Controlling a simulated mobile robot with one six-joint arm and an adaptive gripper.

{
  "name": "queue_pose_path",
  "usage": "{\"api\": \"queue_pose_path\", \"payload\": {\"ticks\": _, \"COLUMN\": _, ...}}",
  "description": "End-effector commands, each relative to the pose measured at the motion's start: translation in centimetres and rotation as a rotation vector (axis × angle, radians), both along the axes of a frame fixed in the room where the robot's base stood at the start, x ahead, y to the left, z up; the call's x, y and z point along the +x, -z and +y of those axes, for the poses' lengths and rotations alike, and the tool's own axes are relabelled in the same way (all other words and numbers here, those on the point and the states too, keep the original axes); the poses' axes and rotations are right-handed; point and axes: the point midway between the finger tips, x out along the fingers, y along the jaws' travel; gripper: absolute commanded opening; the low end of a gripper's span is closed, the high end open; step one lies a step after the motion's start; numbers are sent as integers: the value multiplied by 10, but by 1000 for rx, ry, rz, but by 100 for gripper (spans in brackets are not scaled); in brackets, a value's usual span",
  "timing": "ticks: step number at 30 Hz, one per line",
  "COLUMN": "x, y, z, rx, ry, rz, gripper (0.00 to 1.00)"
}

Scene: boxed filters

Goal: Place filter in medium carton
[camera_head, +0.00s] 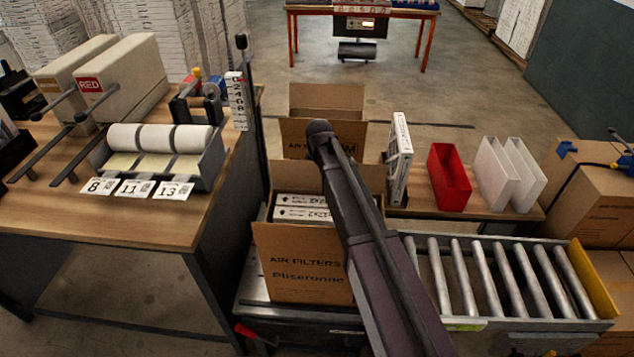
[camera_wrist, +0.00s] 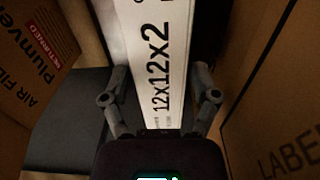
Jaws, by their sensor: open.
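In the wrist view a white filter (camera_wrist: 160,65) marked 12x12x2 lies lengthwise between the two fingers of my gripper (camera_wrist: 160,78). The fingers are open, with a dark gap on each side of the filter. An open carton (camera_head: 300,262) marked AIR FILTERS stands in the middle of the head view, with white filters (camera_head: 300,213) in it. Another open carton (camera_head: 327,101) stands behind it. A filter (camera_head: 400,160) stands upright on the bench at the right. My arm hides part of the front carton, and my gripper is not visible in the head view.
In the wrist view, printed cardboard walls stand close at left (camera_wrist: 32,55) and right (camera_wrist: 275,110). A roller conveyor (camera_head: 500,280) lies right of the front carton. A red bin (camera_head: 449,178) and white bins (camera_head: 497,175) stand behind it. A label-roll workbench (camera_head: 195,220) is at left.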

Motion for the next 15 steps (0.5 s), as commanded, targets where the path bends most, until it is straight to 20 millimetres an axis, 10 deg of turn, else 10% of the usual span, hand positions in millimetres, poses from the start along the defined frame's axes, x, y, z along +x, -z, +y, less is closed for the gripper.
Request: {"api": "queue_pose_path", "payload": {"ticks": 15, "x": 0, "y": -45, "z": 0, "rx": 0, "ry": 0, "rz": 0, "gripper": 78}}
